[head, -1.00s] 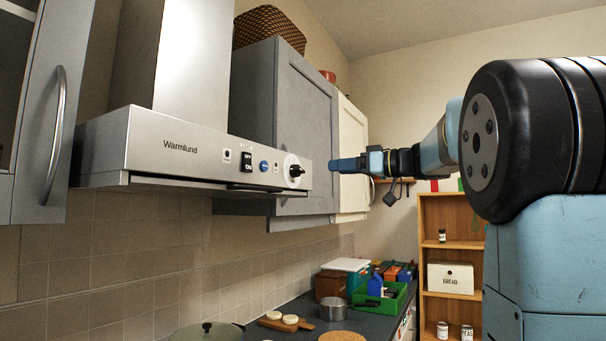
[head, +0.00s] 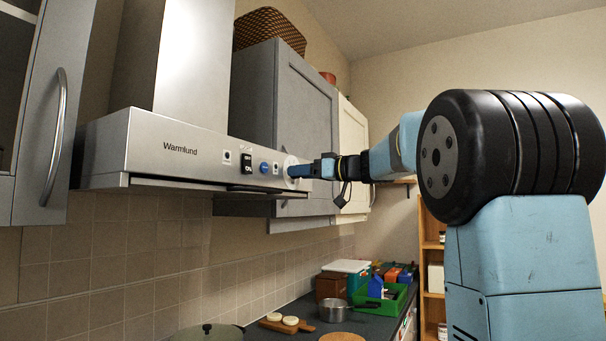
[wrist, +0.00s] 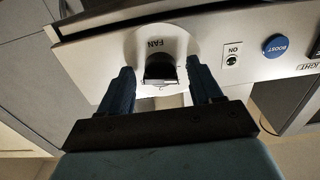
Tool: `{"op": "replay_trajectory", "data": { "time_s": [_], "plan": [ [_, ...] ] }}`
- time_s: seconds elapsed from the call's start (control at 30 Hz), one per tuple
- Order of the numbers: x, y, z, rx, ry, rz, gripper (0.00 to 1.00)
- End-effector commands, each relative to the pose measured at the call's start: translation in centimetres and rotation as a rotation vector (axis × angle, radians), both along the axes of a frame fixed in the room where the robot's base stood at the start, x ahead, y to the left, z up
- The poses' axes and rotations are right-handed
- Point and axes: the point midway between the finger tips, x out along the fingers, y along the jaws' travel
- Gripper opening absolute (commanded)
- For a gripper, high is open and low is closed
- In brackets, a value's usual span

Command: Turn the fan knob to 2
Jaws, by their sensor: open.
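The fan knob (wrist: 160,70) is black and sits on a white round plate (wrist: 143,40) marked FAN, upside down in the wrist view. In the head view the plate (head: 289,163) shows at the right end of the range hood (head: 180,150), and my gripper covers the knob. My gripper (wrist: 160,80) is open, with one blue finger on each side of the knob. A gap shows between each finger and the knob in the wrist view. In the head view my gripper (head: 292,171) reaches the hood front from the right. The knob's setting cannot be read.
A blue BOOST button (wrist: 276,45), an ON indicator (wrist: 232,60) and a black light switch (head: 247,163) sit beside the knob. Grey cabinets (head: 305,130) stand behind my gripper. The counter below holds a pot (head: 334,310) and a green crate (head: 385,300).

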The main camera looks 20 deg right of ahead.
Motion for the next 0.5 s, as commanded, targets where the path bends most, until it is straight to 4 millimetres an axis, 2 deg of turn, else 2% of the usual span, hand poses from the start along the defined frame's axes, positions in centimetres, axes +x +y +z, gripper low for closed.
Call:
{"op": "replay_trajectory", "data": {
  "time_s": [0.27, 0.5],
  "plan": [
    [0.07, 0.04, -0.01, 0.000, 0.000, 0.000, 0.64],
    [0.06, 0.02, -0.02, 0.000, 0.000, 0.000, 0.41]
  ]
}}
